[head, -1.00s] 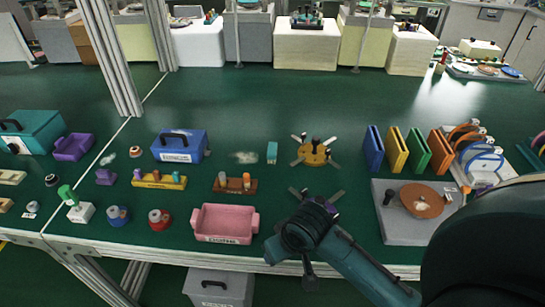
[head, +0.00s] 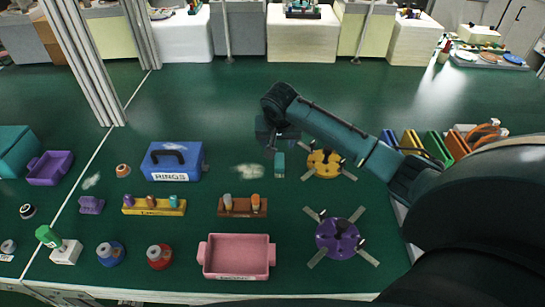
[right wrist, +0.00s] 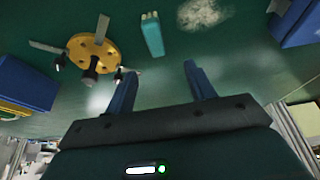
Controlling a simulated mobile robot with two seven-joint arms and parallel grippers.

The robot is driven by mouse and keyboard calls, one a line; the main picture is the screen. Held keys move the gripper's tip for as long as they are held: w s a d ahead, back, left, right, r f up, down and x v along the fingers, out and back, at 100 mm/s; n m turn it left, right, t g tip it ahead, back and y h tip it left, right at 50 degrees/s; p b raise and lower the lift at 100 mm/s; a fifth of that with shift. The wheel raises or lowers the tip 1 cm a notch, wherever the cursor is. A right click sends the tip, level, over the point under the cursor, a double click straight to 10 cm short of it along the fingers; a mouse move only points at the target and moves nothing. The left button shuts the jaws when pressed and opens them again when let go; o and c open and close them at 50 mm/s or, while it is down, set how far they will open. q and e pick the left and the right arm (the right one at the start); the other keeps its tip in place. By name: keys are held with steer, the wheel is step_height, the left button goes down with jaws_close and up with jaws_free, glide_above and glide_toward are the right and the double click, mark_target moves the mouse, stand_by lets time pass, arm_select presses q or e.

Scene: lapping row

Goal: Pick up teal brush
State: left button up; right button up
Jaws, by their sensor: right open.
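The teal brush (head: 279,166) lies on the green table, between a whitish patch and the yellow round fixture. It also shows in the right wrist view (right wrist: 152,38), beyond the fingertips, with a pale end. My right gripper (head: 277,141) is above the table at the brush's far end. In the right wrist view its two blue fingers (right wrist: 160,74) are apart with nothing between them, and the brush is clear of them. My left gripper is not in view.
The yellow fixture (head: 325,170) with arms stands close right of the brush. The whitish patch (head: 249,171) is to its left, and a brown block with pegs (head: 242,209) is nearer. A blue case (head: 174,163) stands farther left. The table behind is clear.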

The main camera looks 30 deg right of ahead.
mark_target(280, 160)
steer(key=x, duration=0.8)
steer(key=s+x, duration=0.1)
steer(key=x, duration=0.3)
steer(key=shift+s+f+b, duration=0.1)
steer(key=shift+f+b, duration=0.15)
steer(key=shift+b, duration=0.05)
steer(key=shift+c, duration=0.5)
steer(key=c, duration=1)
steer(key=shift+o, duration=0.2)
step_height(280, 160, up, 10)
steer(key=shift+r, duration=0.1)
steer(key=o, duration=0.4)
steer(key=c, duration=0.3)
